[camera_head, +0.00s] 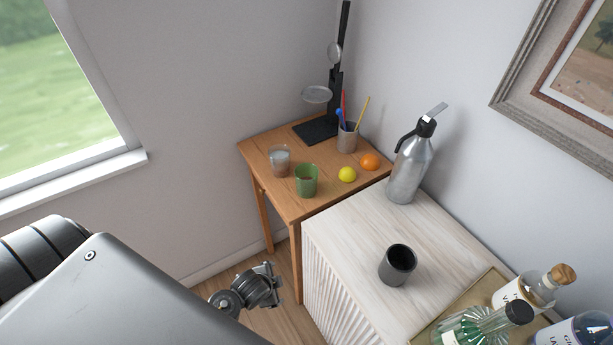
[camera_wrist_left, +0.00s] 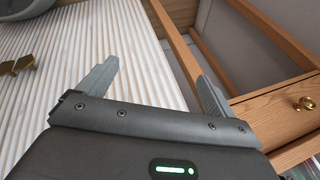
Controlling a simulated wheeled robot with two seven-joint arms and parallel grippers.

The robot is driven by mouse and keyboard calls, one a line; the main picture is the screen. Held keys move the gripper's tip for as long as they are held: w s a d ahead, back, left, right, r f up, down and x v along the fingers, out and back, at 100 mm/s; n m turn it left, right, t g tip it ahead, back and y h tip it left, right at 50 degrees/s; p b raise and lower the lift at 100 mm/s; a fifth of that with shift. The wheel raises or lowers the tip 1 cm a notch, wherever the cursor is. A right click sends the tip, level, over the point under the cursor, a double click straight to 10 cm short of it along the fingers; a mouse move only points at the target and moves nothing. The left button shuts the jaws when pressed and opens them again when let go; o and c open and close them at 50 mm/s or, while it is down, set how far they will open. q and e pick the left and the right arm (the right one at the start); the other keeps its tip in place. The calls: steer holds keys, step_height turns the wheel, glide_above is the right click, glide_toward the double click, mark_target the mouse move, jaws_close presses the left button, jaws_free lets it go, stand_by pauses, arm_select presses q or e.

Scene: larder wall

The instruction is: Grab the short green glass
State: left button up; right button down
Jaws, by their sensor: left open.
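The short green glass (camera_head: 306,181) stands upright near the front edge of the small wooden table (camera_head: 262,147) in the head view. A clear glass (camera_head: 280,160) stands just behind it to the left. My left gripper (camera_head: 270,277) is low in front of the table, below the tabletop and apart from the green glass. In the left wrist view the left gripper (camera_wrist_left: 158,88) has its two fingers spread with nothing between them. The green glass does not show in the left wrist view. My right gripper is not in view.
A yellow ball-shaped fruit (camera_head: 347,174) and an orange (camera_head: 369,161) lie right of the glass. A pen cup (camera_head: 347,138) stands behind. The white cabinet (camera_head: 345,232) adjoins at right, bearing a dark cup (camera_head: 397,265), a metal flask (camera_head: 409,172) and a bottle tray (camera_head: 437,325).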

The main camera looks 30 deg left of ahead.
arm_select(q)
steer(key=w+d+r+m+t+p, duration=0.1)
steer(key=w+r+m+t, duration=0.2)
steer(key=r, duration=0.6)
steer(key=w+d+r+m+p, duration=0.1)
steer(key=w+r+m, duration=0.25)
steer(key=r, duration=0.45)
steer(key=m+t+h, duration=0.2)
steer(key=m+t, duration=0.3)
steer(key=m, duration=1.6)
glide_toward(313, 169)
steer(key=p+x, duration=0.2)
steer(key=x, duration=0.1)
steer(key=shift+w+a+f, duration=0.1)
steer(key=shift+w+a, duration=0.05)
steer(key=shift+w, duration=0.1)
steer(key=p+x, duration=0.2)
steer(key=x, duration=0.2)
steer(key=shift+p, duration=0.4)
steer(key=shift+w+f, duration=0.15)
steer(key=shift+w, duration=0.3)
